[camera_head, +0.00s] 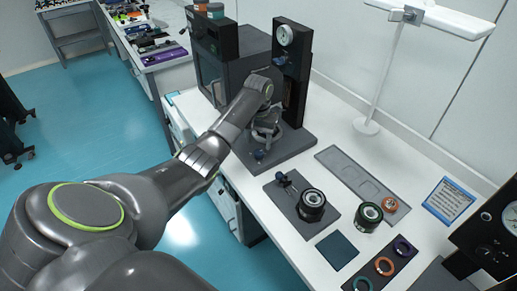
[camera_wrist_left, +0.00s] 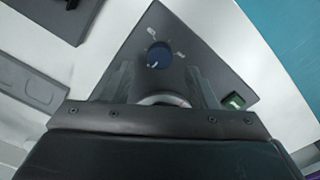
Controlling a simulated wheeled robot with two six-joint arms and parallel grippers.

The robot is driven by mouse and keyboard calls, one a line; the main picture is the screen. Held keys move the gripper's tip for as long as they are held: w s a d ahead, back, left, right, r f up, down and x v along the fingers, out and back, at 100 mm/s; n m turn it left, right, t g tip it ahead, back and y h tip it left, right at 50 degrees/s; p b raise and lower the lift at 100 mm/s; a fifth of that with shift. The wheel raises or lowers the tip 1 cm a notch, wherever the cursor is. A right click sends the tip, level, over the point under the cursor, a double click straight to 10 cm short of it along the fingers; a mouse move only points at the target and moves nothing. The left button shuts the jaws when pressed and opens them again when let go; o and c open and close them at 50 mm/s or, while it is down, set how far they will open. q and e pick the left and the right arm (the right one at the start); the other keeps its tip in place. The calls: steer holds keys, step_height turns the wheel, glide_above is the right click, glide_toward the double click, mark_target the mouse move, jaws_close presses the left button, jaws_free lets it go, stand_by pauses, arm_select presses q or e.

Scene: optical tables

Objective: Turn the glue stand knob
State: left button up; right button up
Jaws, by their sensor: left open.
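The glue stand (camera_head: 292,75) is a black column with a round gauge on top and a dark grey base plate. Its blue knob (camera_head: 259,155) sits at the front corner of the base. In the left wrist view the knob (camera_wrist_left: 158,54) is round, with a small white pointer mark near its lower edge and printed labels around it. My left gripper (camera_head: 265,134) points down above the base, behind the knob in the head view. In the wrist view its open fingers (camera_wrist_left: 158,82) stand on either side, apart from the knob. My right gripper is in no view.
A dark box-shaped machine (camera_head: 255,62) stands beside the column. A grey plate with a black ring-shaped part (camera_head: 312,204), a long grey tray (camera_head: 350,172) and a white lamp stand (camera_head: 367,126) are on the table.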

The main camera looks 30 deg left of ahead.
mark_target(259, 152)
arm_select(q)
steer(key=shift+f, duration=2.35)
steer(key=c, duration=1)
